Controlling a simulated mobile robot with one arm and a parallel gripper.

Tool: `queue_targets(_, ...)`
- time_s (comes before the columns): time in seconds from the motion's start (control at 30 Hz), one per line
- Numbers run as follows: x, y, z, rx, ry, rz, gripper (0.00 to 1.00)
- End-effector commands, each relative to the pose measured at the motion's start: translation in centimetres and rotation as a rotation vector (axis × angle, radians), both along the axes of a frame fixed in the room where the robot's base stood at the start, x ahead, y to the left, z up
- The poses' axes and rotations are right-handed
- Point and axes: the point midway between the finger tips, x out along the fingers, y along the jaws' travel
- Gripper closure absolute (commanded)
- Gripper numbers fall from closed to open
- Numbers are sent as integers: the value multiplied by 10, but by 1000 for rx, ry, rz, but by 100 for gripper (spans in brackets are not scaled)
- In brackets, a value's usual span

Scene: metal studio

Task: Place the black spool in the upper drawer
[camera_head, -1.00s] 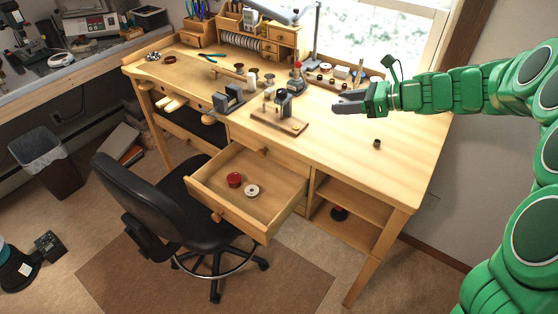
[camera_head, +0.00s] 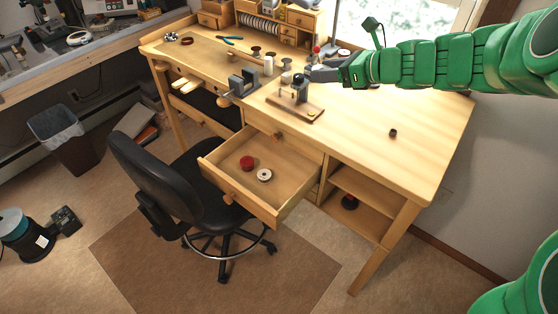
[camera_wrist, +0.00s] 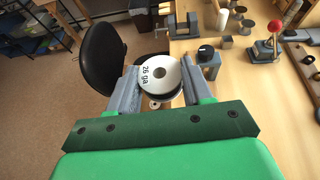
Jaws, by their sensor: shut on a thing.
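My gripper (camera_wrist: 162,86) is shut on a spool (camera_wrist: 160,76) with a white face marked "26 ga" and a dark rim, which I take as the black spool. In the head view my gripper (camera_head: 310,73) is above the bench at the fixture; the held spool is not clear there. An open drawer (camera_head: 276,209) is pulled out of the bench front, below and in front of my gripper. A red spool (camera_head: 247,162) and a white spool (camera_head: 264,175) lie in it.
A fixture with a dark knob (camera_head: 299,82) stands beside my gripper. A small dark piece (camera_head: 393,132) lies on the clear right benchtop (camera_head: 400,105). A dark spool-like thing (camera_head: 349,202) is on a lower shelf. A chair (camera_head: 160,185) stands left of the drawer.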

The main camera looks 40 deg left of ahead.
Motion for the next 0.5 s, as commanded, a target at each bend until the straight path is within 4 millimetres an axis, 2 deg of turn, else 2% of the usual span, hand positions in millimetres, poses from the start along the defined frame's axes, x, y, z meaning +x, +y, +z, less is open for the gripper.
queue_targets(0.03, -15, 9, 1, 2, 2, -7, 80)
queue_targets(0.13, -36, 21, 0, 2, 3, -33, 80)
queue_targets(0.5, -82, 38, -11, 4, 1, -79, 80)
